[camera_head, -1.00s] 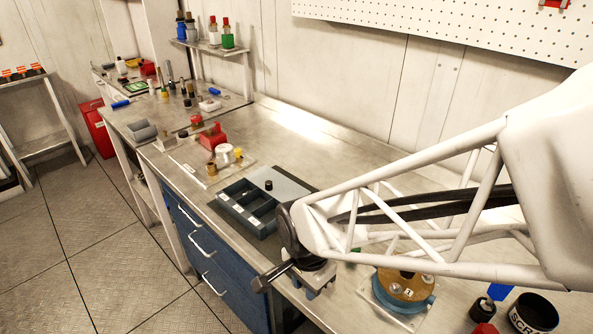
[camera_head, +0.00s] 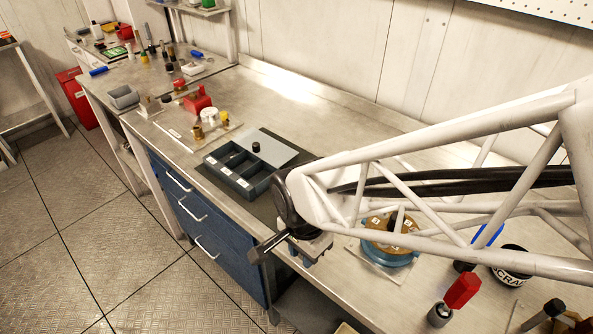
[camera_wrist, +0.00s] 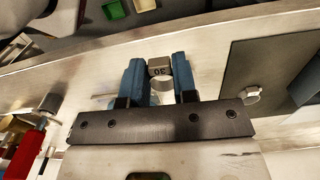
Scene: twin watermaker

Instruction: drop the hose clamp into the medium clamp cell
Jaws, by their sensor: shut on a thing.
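My gripper (camera_wrist: 161,84) is shut on the hose clamp (camera_wrist: 160,69), a small metal ring with a pale block bearing dark print, between its two blue fingers. In the head view my gripper (camera_head: 308,246) is over the bench's front part, to the right of and nearer than the grey clamp tray (camera_head: 270,183); the clamp cannot be made out there. The tray has several open cells with small white labels, too small to read, so I cannot tell which is the medium cell. In the wrist view a dark tray edge (camera_wrist: 306,84) shows at the right.
A grey plate with a black knob (camera_head: 256,147) lies behind the cells, on a dark mat (camera_wrist: 268,62). A small metal ring-like part (camera_wrist: 250,95) lies by the mat's edge. A blue round unit (camera_head: 390,252) stands to my gripper's right. The bench behind the tray is clear.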

